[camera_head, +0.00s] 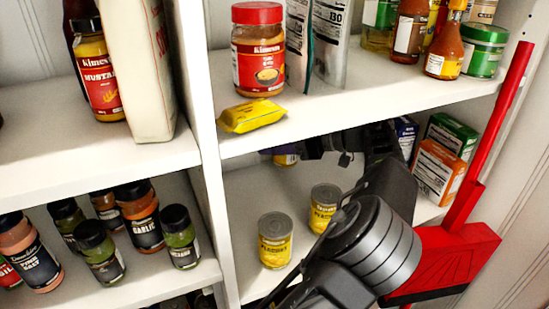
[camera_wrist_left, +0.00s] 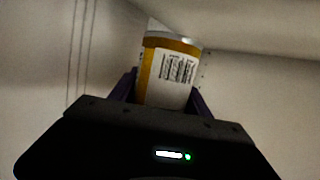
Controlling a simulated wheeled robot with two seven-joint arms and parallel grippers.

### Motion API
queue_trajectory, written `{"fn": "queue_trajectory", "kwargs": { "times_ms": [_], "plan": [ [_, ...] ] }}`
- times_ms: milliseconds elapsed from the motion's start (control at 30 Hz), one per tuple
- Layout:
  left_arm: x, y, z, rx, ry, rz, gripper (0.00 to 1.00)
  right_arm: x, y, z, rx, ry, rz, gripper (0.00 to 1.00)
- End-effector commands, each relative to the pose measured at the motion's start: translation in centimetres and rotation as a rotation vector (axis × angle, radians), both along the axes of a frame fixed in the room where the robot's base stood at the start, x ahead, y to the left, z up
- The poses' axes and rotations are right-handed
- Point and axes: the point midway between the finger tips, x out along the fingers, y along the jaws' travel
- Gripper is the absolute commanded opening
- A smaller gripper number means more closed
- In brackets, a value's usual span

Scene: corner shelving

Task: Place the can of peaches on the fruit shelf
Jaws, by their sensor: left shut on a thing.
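My left gripper (camera_head: 280,155) is inside the lower right shelf bay, just under the edge of the upper shelf. It is shut on a yellow can (camera_head: 288,160), mostly hidden by the shelf edge and gripper. In the left wrist view the can (camera_wrist_left: 168,72) sits between the purple fingers, its barcode label facing the camera. Two similar yellow cans, one in front (camera_head: 275,241) and one behind (camera_head: 325,207), stand on the lower right shelf (camera_head: 240,205). The held can appears above this shelf, toward the back. My right gripper is not in view.
The upper shelf carries a red-lidded jar (camera_head: 258,50), a yellow packet (camera_head: 251,115) and several bottles. Boxes (camera_head: 440,170) stand right of my arm. A red object (camera_head: 440,262) is at the right front. A divider (camera_head: 200,100) separates the spice bottles on the left.

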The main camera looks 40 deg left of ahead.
Motion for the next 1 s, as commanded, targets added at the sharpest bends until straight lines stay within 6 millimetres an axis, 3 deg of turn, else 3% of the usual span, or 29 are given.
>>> {"fn": "queue_trajectory", "kwargs": {
  "times_ms": [133, 400, 667, 700, 800, 1000],
  "plan": [
    [0.0, 0.0, -0.9, 0.001, 0.001, 0.0, 0.0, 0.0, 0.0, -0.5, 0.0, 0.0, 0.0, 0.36],
    [0.1, 0.3, -4.6, 0.002, 0.002, 0.001, 0.0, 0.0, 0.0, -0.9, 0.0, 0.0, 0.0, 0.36],
    [0.2, 0.3, -4.8, 0.0, 0.0, -0.001, 0.0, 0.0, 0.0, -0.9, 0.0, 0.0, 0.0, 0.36],
    [0.2, 0.3, -4.9, -0.001, 0.001, 0.0, 0.59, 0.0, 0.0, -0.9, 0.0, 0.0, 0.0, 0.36],
    [0.2, 0.3, -4.9, -0.001, 0.001, 0.0, 0.65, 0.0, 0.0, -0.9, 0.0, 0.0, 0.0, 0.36],
    [0.2, 0.3, -4.8, 0.0, 0.001, 0.0, 0.65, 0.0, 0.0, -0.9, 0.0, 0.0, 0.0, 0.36]
  ]
}}
